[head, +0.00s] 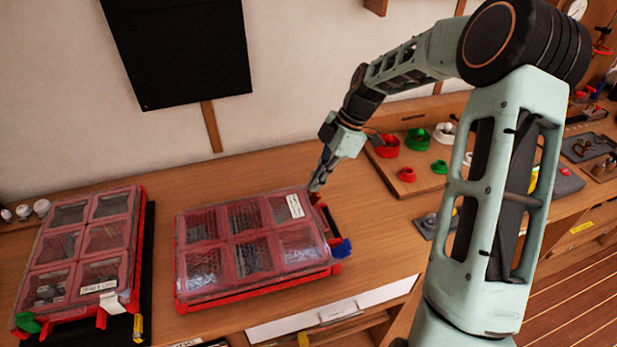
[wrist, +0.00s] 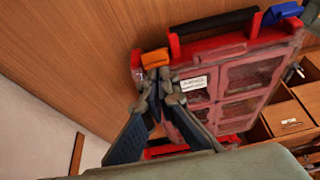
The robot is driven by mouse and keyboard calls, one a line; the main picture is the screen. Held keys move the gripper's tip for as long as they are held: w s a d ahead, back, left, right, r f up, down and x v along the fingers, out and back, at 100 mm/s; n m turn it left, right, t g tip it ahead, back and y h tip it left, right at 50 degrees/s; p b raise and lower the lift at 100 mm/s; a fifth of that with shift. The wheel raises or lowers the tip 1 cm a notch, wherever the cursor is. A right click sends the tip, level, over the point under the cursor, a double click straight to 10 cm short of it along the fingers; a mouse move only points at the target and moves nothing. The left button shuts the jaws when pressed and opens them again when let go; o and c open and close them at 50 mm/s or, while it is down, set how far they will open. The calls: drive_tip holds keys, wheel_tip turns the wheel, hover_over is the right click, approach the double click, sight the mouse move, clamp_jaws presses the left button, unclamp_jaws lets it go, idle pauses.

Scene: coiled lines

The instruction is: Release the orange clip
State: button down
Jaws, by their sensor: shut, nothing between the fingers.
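The red organizer case (head: 186,291) with a clear compartment lid lies on the bench and also shows in the wrist view (wrist: 240,75). The orange clip (wrist: 155,58) is at the case's corner, at one end of its black handle (wrist: 213,22). I cannot tell if it is latched. A blue clip (head: 343,248) sits at the handle's other end and also shows in the wrist view (wrist: 284,12). My gripper (head: 316,187) is shut and empty; in the wrist view its fingertips (wrist: 152,82) are close to the orange clip. Contact is unclear. The orange clip is not discernible in the head view.
A second red case (head: 136,240) with a green clip (head: 27,322) and a yellow clip (head: 138,328) lies to the left. A wooden board (head: 374,163) with red, green and white pieces stands to the right. Open drawers lie below the bench edge.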

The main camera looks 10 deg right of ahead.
drive_tip(key=shift+w+d+f+y+b, duration=0.1)
drive_tip(key=shift+d+f+y+b, duration=0.15)
drive_tip(key=shift+d+y, duration=0.3)
drive_tip(key=shift+w+d+f+y+b, duration=0.1)
drive_tip(key=shift+d+f+y+b, duration=0.25)
drive_tip(key=shift+y, duration=0.3)
drive_tip(key=shift+r+g, duration=0.2)
drive_tip(key=shift+g, duration=0.1)
drive_tip(key=shift+a, duration=0.1)
drive_tip(key=shift+s+a+f+b, duration=0.15)
drive_tip(key=shift+a+f+b, duration=0.2)
drive_tip(key=shift+a, duration=0.2)
